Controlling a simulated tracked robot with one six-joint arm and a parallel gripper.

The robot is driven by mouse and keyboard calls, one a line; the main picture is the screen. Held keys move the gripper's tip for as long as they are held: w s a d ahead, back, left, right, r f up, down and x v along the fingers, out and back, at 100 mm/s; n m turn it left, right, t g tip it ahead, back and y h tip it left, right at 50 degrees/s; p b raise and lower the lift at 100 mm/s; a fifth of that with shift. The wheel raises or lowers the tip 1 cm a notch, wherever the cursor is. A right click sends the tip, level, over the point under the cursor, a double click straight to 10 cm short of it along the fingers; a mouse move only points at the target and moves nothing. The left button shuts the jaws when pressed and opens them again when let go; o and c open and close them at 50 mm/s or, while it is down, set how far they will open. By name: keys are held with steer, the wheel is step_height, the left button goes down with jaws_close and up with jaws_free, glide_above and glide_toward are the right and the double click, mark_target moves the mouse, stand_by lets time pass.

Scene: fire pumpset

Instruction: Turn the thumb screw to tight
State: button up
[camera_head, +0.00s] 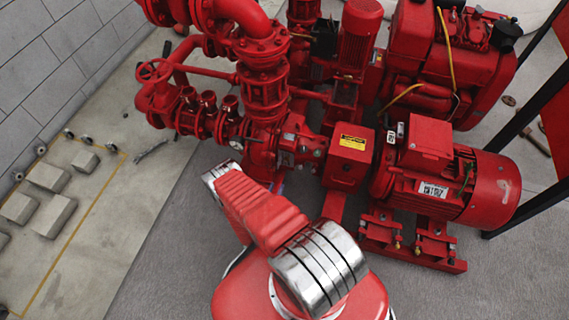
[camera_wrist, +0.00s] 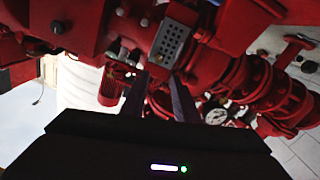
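In the wrist view, my gripper (camera_wrist: 160,78) shows as two dark fingers pointing at the red pump. The fingers stand apart with a clear gap and nothing held between them. Small metal fittings (camera_wrist: 130,57) lie on the red pump body just beyond and left of the fingertips; they are too small and dark to tell if one is the thumb screw. In the head view, the red pumpset (camera_head: 290,150) stands past my arm. My arm hides the fingers there, and I cannot pick out the thumb screw.
A red motor (camera_head: 445,185) is at the right of the head view. Red pipework (camera_head: 262,80) and a handwheel (camera_head: 153,70) stand at the left. A pressure gauge (camera_wrist: 216,115) is right of the fingers in the wrist view. Grey blocks (camera_head: 47,177) lie on the left floor.

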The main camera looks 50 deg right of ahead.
mark_target(286, 160)
steer(key=shift+d, duration=0.2)
steer(key=x, duration=1.3)
steer(key=shift+w+d, duration=0.1)
steer(key=shift+d, duration=0.1)
steer(key=shift+c, duration=0.4)
jaws_close()
